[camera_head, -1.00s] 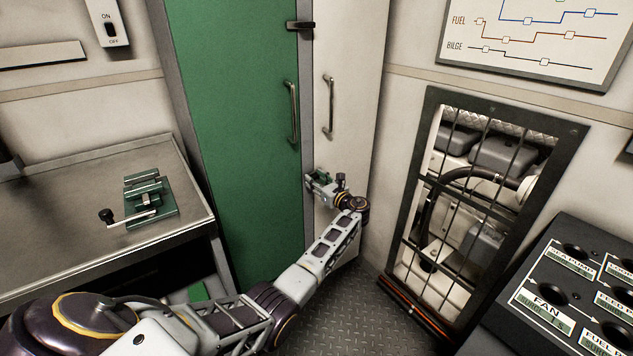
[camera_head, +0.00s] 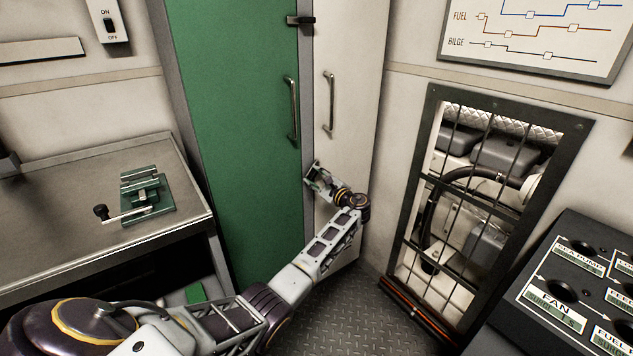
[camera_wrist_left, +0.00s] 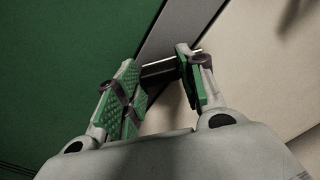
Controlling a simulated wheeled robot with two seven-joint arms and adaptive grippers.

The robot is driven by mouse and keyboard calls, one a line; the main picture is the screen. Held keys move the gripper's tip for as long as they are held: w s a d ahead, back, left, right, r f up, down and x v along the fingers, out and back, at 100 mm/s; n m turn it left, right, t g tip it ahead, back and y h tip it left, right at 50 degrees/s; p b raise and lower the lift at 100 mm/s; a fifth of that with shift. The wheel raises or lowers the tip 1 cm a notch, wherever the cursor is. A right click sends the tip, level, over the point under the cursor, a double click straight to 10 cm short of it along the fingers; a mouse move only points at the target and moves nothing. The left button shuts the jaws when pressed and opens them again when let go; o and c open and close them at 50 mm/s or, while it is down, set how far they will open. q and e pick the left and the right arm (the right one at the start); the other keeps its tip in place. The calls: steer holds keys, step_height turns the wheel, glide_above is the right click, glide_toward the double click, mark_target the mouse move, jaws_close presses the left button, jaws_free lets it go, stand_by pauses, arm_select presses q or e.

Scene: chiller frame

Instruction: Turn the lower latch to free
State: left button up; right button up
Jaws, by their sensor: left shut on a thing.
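The lower latch (camera_wrist_left: 160,72) is a dark bar at the grey post (camera_wrist_left: 177,28) between the green door and the white door. It shows between my finger pads in the left wrist view. In the head view my gripper hides the latch. My left gripper (camera_head: 318,178) is shut on the latch, and its green-padded fingers also show in the left wrist view (camera_wrist_left: 163,80). The fingers are tilted in the head view. The upper latch (camera_head: 300,20) is a dark bar lying across the post near the top. My right gripper is not in view.
The green door (camera_head: 235,110) and the white door (camera_head: 350,60) have upright bar handles. A bench (camera_head: 60,215) with a green clamp fixture (camera_head: 147,195) stands at the left. A barred opening (camera_head: 412,200) and a labelled control panel (camera_head: 590,270) are at the right.

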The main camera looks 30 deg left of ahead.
arm_select(q)
steer(key=shift+f+n, duration=0.1)
steer(key=shift+n, duration=0.4)
steer(key=n+b, duration=0.1)
steer(key=n, duration=0.1)
steer(key=n+b, duration=0.2)
steer(key=shift+s+n, duration=0.2)
steer(key=shift+n, duration=0.1)
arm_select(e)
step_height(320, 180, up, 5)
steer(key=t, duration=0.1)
arm_select(q)
steer(key=shift+s+a+n+b, duration=0.1)
steer(key=shift+n+b, duration=0.95)
steer(key=shift+n, duration=0.35)
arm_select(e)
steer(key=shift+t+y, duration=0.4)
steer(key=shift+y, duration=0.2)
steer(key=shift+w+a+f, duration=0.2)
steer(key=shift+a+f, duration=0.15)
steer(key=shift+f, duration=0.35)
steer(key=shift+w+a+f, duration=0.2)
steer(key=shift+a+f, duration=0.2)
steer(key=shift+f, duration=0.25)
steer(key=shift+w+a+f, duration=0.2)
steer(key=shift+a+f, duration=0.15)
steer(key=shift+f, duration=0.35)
arm_select(q)
steer(key=o, duration=1)
steer(key=shift+v, duration=6)
